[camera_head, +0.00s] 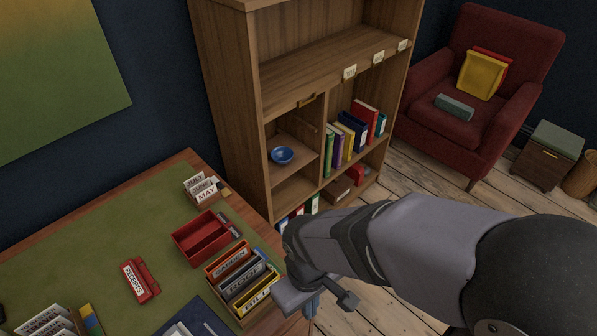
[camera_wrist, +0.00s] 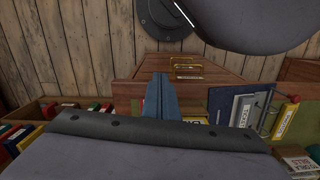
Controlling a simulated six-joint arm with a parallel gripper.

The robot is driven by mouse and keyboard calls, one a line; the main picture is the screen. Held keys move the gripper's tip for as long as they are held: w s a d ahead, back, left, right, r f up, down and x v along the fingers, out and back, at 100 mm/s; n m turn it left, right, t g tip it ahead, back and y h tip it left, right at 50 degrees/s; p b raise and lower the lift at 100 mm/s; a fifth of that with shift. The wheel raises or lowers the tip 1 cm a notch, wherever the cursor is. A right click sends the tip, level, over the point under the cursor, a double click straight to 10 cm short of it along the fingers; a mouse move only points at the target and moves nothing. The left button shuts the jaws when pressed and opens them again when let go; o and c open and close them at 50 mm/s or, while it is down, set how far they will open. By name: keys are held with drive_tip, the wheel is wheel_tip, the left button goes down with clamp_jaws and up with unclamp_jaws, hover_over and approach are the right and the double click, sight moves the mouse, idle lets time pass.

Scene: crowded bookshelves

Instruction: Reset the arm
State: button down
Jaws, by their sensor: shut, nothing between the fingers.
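My gripper (camera_head: 313,303) is beside the right edge of the desk in the head view, with my arm reaching in from the right. Its blue-grey fingers (camera_wrist: 160,98) are together in the middle of the wrist view, with nothing between them. The labelled files in the file holder (camera_head: 243,277) stand on the desk just left of the gripper. My own arm hides part of the floor and the lower bookshelf.
A red tray (camera_head: 203,240), a red box (camera_head: 139,283) and a card holder (camera_head: 203,190) are on the desk (camera_head: 95,240). A red armchair (camera_head: 467,130) is at back right.

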drive_tip(key=w+d+r+m+p, duration=0.1)
drive_tip(key=w+d+r+m, duration=0.1)
drive_tip(key=d, duration=0.4)
drive_tip(key=w+d+r+m+p, duration=0.2)
drive_tip(key=d+r+m, duration=0.1)
drive_tip(key=d+m, duration=0.2)
drive_tip(key=shift+w+d+m, duration=0.15)
drive_tip(key=shift+d+m, duration=0.15)
drive_tip(key=shift+d, duration=0.95)
